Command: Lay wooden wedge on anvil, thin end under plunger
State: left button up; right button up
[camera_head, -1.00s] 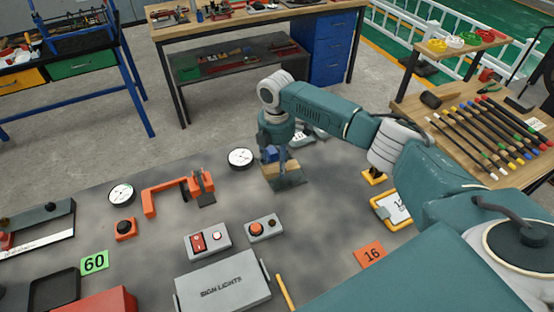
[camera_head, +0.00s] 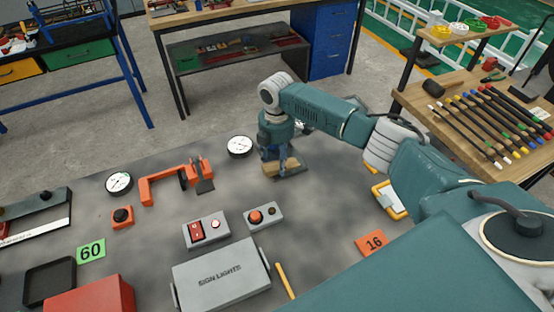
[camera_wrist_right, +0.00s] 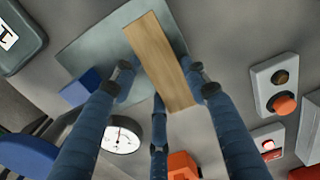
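A light wooden wedge (camera_head: 284,168) is at my right gripper (camera_head: 281,160), above or on a grey plate (camera_wrist_right: 95,55); the height is unclear. In the right wrist view the wedge (camera_wrist_right: 158,60) lies slanted between the blue fingers of the gripper (camera_wrist_right: 162,78). Fingertips are close on both sides; contact is unclear. Its thin end cannot be told. The orange C-shaped frame (camera_head: 147,190), with a dark plate-like part (camera_head: 205,185) at its right, stands left of my right gripper; plunger and anvil are not clearly distinguishable. My left gripper is not in view.
Round dials (camera_head: 240,146) and (camera_head: 119,183) flank the orange frame. Button boxes (camera_head: 206,230) and (camera_head: 264,215) and a grey sign-lights box (camera_head: 222,272) lie nearer. A blue block (camera_wrist_right: 80,91) is beside the wedge. Bare tabletop separates gripper and frame.

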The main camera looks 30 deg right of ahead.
jog(key=o, duration=0.5)
notch_tip(320, 180, up, 12)
notch_tip(320, 180, up, 6)
jog(key=p, duration=0.7)
send_over(277, 163)
jog(key=shift+w, duration=0.1)
jog(key=shift+f, duration=0.1)
dwell(0.5)
